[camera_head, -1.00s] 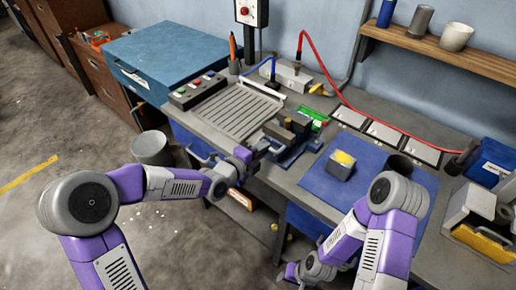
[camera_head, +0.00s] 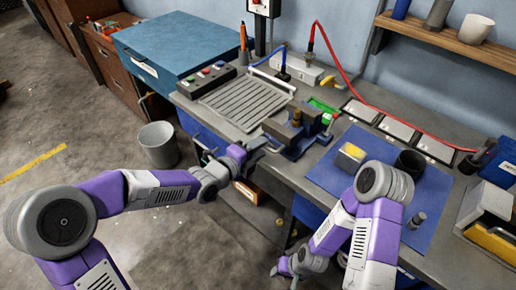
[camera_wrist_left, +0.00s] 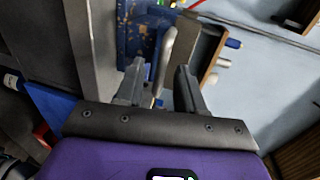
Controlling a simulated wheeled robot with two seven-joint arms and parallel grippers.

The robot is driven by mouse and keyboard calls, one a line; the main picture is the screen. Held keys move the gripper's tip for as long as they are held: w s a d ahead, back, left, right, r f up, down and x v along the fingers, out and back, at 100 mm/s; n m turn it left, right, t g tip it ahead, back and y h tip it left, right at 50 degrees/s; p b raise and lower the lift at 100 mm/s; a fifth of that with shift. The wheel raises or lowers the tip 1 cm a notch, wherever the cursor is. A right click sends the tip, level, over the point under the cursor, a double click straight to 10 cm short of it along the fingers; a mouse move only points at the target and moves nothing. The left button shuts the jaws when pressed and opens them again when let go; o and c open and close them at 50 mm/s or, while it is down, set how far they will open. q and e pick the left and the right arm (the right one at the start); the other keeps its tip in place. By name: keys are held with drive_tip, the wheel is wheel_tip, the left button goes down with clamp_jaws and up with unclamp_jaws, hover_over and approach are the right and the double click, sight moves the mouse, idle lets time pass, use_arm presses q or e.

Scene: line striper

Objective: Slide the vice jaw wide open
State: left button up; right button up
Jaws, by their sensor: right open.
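The vice (camera_head: 297,132) stands near the front edge of the bench, with a blue base and dark grey jaws. A small brass-coloured piece shows at its jaws; the jaw gap is too small to judge. My left gripper (camera_head: 262,144) is at the vice's near left side, at the bench edge. In the left wrist view the fingers of my left gripper (camera_wrist_left: 161,78) are apart. A pale metal handle bar (camera_wrist_left: 168,50) shows between them, with gaps visible on both sides. The blue vice body (camera_wrist_left: 135,30) lies beyond. My right gripper (camera_head: 284,268) is low in front of the bench, open, away from the vice.
A slotted plate (camera_head: 243,101) lies left of the vice. A blue mat (camera_head: 325,177) to the right bears a yellow-topped block (camera_head: 350,156) and a dark cup (camera_head: 409,162). A red hose (camera_head: 345,80) crosses behind. A grey bin (camera_head: 158,145) stands on the floor.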

use_arm(q)
drive_tip(key=p+v, duration=0.1)
drive_tip(key=v, duration=0.6)
drive_tip(key=shift+s+a, duration=0.2)
drive_tip(key=shift+a, duration=0.05)
idle(0.3)
drive_tip(key=s+a+f+n+g+y, duration=0.1)
drive_tip(key=a+f+n+g+y, duration=0.1)
drive_tip(key=f+n, duration=0.65)
drive_tip(key=s+a+f+n+g+y, duration=0.2)
drive_tip(key=f+n, duration=0.4)
drive_tip(key=f, duration=0.5)
drive_tip(key=s+a+f+n+g+y, duration=0.2)
drive_tip(key=s+f+n+g, duration=0.4)
drive_tip(key=s+f+n, duration=0.9)
wheel_tip(320, 180, down, 3)
drive_tip(key=shift+s+a+r+g+y, duration=0.1)
drive_tip(key=shift+s+a+g+y, duration=0.25)
drive_tip(key=shift+s+a, duration=0.4)
